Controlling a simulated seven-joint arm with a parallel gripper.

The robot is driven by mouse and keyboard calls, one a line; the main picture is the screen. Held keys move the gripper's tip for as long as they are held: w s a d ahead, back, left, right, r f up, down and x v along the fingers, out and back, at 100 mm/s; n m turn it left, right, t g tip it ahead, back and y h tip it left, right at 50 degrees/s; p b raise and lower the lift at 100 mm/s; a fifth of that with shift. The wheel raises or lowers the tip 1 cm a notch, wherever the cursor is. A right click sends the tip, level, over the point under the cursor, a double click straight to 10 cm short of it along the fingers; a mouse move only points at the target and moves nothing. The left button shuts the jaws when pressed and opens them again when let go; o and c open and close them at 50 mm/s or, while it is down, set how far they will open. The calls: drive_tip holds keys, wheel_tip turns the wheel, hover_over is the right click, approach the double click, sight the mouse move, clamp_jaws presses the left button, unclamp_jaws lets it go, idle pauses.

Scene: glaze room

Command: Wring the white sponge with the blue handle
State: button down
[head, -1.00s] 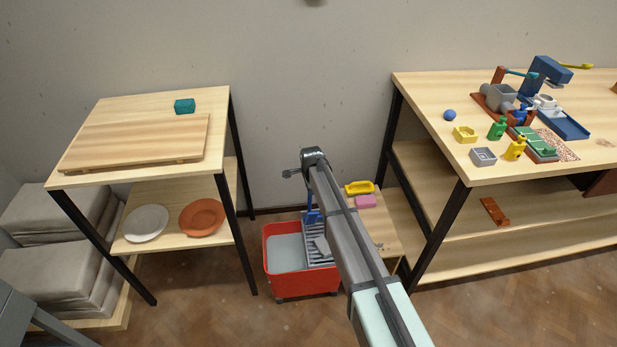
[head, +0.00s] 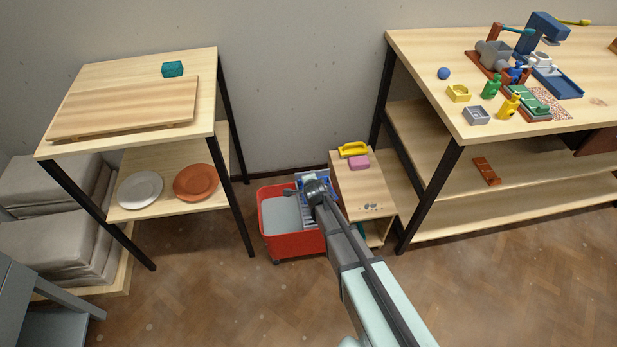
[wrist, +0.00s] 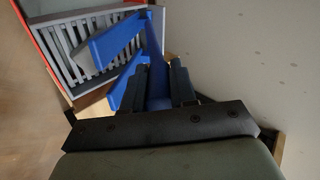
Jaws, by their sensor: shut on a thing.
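In the wrist view, my gripper (wrist: 157,82) is shut on an upright blue handle (wrist: 155,35). Blue bars slant from it over a grey slatted wringer (wrist: 85,35). In the head view, my gripper (head: 316,190) is at the wringer (head: 309,218), on the right side of a red bucket (head: 290,245). Only a little blue shows around it there. The bucket holds a pale grey surface on its left side.
A low wooden stand (head: 365,190) with a yellow-handled item (head: 353,149) and a pink block (head: 359,162) stands right of the bucket. A shelf table (head: 205,130) is at left and a larger bench (head: 440,60) at right. The floor in front is clear.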

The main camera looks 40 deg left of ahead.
drive_tip(key=shift+s+d+f, duration=0.1)
drive_tip(key=shift+d+f, duration=0.05)
drive_tip(key=shift+f, duration=0.1)
idle(0.3)
drive_tip(key=c, duration=0.9)
unclamp_jaws()
drive_tip(key=v, duration=1.3)
drive_tip(key=shift+s+d, duration=0.25)
drive_tip(key=shift+s, duration=0.1)
drive_tip(key=shift+r, duration=0.15)
